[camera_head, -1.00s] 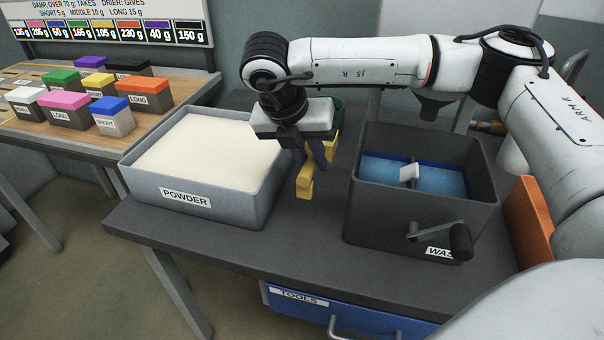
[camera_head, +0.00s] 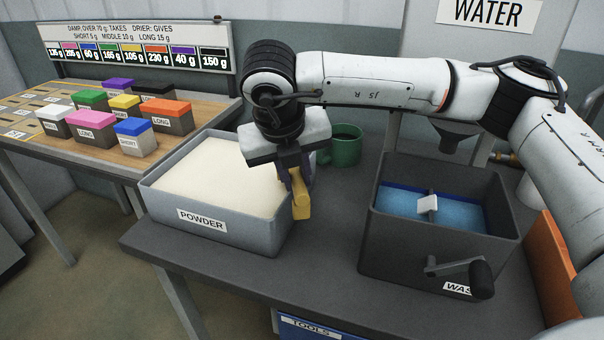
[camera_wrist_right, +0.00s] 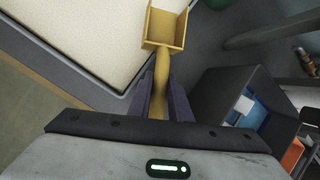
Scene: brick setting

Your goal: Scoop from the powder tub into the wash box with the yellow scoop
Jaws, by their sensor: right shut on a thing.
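My right gripper (camera_head: 288,182) is shut on the yellow scoop (camera_head: 300,196), at the right edge of the powder tub. The scoop also shows in the right wrist view (camera_wrist_right: 165,26), its handle between the fingers and its box-shaped bowl pointing away, beside the tub's rim. The bowl looks empty in that view. The grey powder tub (camera_head: 203,222) is full of pale powder (camera_head: 215,178) with a nearly flat surface. The dark wash box (camera_head: 420,247) stands to the right, with blue inside and a crank on its front. My left gripper is out of view.
A green mug (camera_head: 347,147) stands behind, between tub and wash box. Dark bench top (camera_head: 310,265) is clear between them. An orange panel (camera_head: 551,252) is right of the wash box. Several coloured-lid blocks (camera_head: 133,136) sit on the wooden table at left.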

